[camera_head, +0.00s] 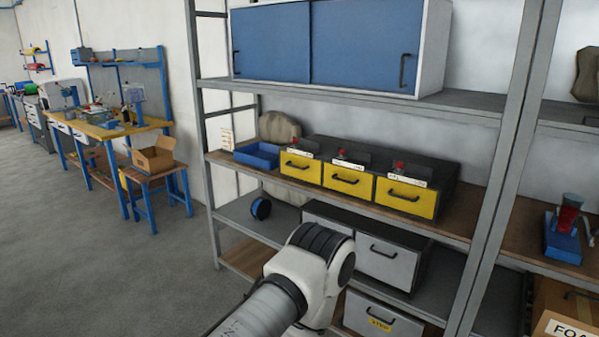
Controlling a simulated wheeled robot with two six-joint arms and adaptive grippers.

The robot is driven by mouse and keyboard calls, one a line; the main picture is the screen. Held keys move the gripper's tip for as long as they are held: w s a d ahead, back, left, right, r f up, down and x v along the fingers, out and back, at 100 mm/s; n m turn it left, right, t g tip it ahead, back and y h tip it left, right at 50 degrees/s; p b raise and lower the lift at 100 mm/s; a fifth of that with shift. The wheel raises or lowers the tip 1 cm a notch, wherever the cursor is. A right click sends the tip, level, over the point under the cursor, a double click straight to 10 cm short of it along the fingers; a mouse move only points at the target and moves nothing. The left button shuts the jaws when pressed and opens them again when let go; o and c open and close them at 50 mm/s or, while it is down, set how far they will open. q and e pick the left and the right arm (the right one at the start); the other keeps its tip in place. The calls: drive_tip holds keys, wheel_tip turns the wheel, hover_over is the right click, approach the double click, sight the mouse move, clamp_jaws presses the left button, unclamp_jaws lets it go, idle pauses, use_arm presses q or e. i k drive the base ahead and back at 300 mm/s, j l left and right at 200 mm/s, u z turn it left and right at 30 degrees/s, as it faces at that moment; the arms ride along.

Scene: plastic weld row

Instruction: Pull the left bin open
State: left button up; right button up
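A unit of three yellow-fronted bins (347,181) stands on the wooden middle shelf. Its left bin (300,166) has a dark handle (298,163) on its front and looks closed, its face in line with the other two. A small label and a red item sit above its front edge. One of my white arms rises from the bottom of the picture in front of the lower shelf. No fingers show on it; its gripper is hidden or out of frame. My other arm and gripper do not show.
A blue tray (256,155) sits left of the bins. Grey drawers (385,262) stand on the shelf below, partly behind my arm. A blue-doored cabinet (325,45) is above. Grey posts frame the rack. Open floor (90,265) lies left.

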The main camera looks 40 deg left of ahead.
sight(306, 168)
drive_tip(key=i+j, duration=0.2)
drive_tip(key=j, duration=0.15)
drive_tip(key=i+j, duration=0.15)
drive_tip(key=j, duration=0.2)
drive_tip(key=i+j, duration=0.2)
drive_tip(key=j, duration=0.15)
drive_tip(key=i+j, duration=0.2)
drive_tip(key=j, duration=0.2)
drive_tip(key=i+j, duration=0.15)
drive_tip(key=j, duration=0.2)
